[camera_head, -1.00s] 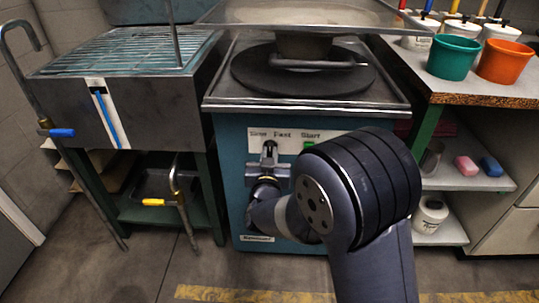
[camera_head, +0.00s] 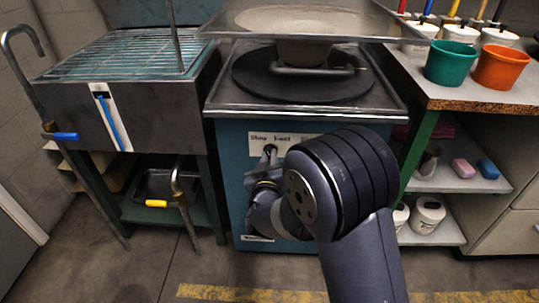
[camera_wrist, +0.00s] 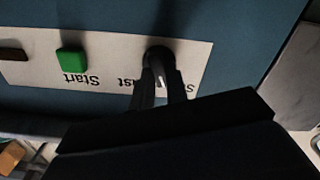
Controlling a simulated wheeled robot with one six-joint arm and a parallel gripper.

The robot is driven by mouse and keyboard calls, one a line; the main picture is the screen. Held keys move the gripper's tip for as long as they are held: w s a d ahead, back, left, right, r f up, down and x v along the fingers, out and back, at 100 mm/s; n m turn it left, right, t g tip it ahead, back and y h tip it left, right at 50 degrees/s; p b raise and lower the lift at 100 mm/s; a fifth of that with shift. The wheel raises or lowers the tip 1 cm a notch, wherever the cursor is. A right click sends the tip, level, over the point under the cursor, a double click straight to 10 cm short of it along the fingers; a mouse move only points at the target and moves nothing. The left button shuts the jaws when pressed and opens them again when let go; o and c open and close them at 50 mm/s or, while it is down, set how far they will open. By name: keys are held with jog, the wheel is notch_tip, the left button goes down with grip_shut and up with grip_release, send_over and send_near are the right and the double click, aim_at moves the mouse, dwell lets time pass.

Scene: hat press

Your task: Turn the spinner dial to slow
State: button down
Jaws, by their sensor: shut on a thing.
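The spinner dial (camera_wrist: 160,54) is a dark round knob on the white label panel (camera_wrist: 110,62) of the blue machine front. In the wrist view the panel is upside down, with "Fast" and a partly covered "Slow" by the dial. My gripper (camera_wrist: 160,92) is shut on the dial, with one dark finger on each side of it. A thin light line shows on the dial between the fingers. In the head view the dial (camera_head: 270,149) sits below "Slow" and "Fast", and my gripper (camera_head: 266,162) reaches it from below. Its exact pointing direction is unclear.
A green start button (camera_wrist: 72,61) sits beside the dial in the wrist view; my arm hides it in the head view. A grated metal sink (camera_head: 125,75) stands left. A shelf unit (camera_head: 470,95) with a green bucket (camera_head: 451,63) and an orange bucket (camera_head: 501,67) stands right.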

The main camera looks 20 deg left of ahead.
jog(key=shift+n+p, duration=0.7)
jog(key=shift+n, duration=1)
jog(key=c, duration=1.4)
grip_release()
jog(key=p+v, duration=0.1)
jog(key=v, duration=1)
jog(key=shift+p, duration=0.4)
jog(key=shift+w, duration=0.15)
